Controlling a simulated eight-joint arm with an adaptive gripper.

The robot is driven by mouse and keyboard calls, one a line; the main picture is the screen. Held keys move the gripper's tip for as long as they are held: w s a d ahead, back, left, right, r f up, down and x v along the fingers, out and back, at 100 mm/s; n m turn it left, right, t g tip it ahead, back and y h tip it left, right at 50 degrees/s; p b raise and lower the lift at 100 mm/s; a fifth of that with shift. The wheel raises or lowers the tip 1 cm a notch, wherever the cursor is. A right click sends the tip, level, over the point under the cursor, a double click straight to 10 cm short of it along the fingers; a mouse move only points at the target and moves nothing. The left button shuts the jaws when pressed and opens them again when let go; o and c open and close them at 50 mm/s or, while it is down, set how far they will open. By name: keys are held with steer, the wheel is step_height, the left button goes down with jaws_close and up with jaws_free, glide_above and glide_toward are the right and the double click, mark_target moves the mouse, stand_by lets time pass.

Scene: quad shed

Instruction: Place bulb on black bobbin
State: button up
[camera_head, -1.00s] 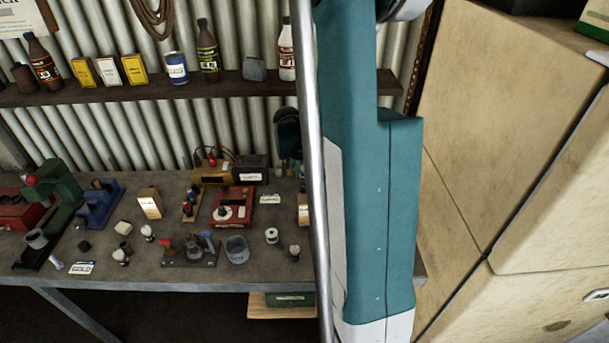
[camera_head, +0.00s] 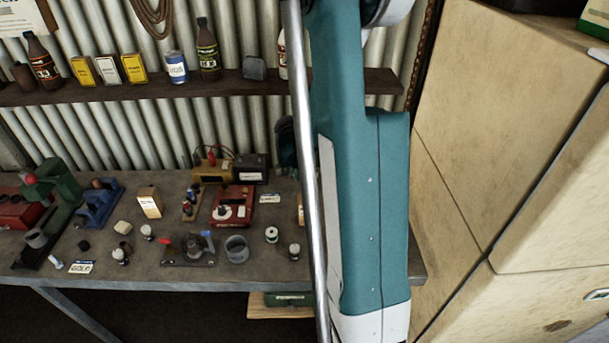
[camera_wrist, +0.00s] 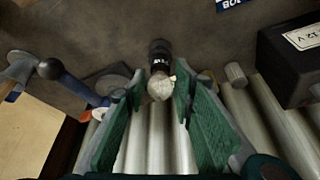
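In the wrist view a pale, roundish bulb (camera_wrist: 160,88) lies between the green fingertips of my gripper (camera_wrist: 160,80). The fingers appear closed on its sides. Directly beyond it is a dark cylindrical piece with small white lettering (camera_wrist: 160,58), apparently the black bobbin, over the bench surface. The bulb overlaps this piece in the picture, and I cannot tell whether they touch. In the head view my teal arm and a metal pole hide the gripper and this part of the bench.
A black box marked 12 V (camera_wrist: 295,50) stands right of the fingers. A dark ball-topped lever (camera_wrist: 49,69) is at the left. The workbench (camera_head: 75,288) holds several small parts, including a red instrument (camera_head: 233,205) and a grey cup (camera_head: 236,248). A pale cabinet (camera_head: 480,150) stands at right.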

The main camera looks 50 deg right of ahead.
steer(key=shift+o, duration=0.7)
steer(key=shift+r, duration=0.25)
steer(key=v, duration=1.1)
steer(key=shift+r+p, duration=0.35)
steer(key=shift+r, duration=0.05)
steer(key=shift+a, duration=0.1)
steer(key=shift+a, duration=0.1)
steer(key=s+a+r+n+t+y, duration=0.15)
steer(key=a+r+n, duration=0.3)
steer(key=a, duration=0.65)
steer(key=s+a+r+n+t, duration=0.25)
steer(key=a+r, duration=0.35)
steer(key=a, duration=0.5)
steer(key=s+a+r+n+t+y, duration=0.1)
steer(key=s+a+n, duration=0.2)
steer(key=s+a, duration=0.3)
steer(key=s+a+r+n+y, duration=0.2)
steer(key=s+a+n, duration=0.2)
steer(key=a, duration=0.9)
steer(key=shift+s+t, duration=0.4)
steer(key=shift+s, duration=0.6)
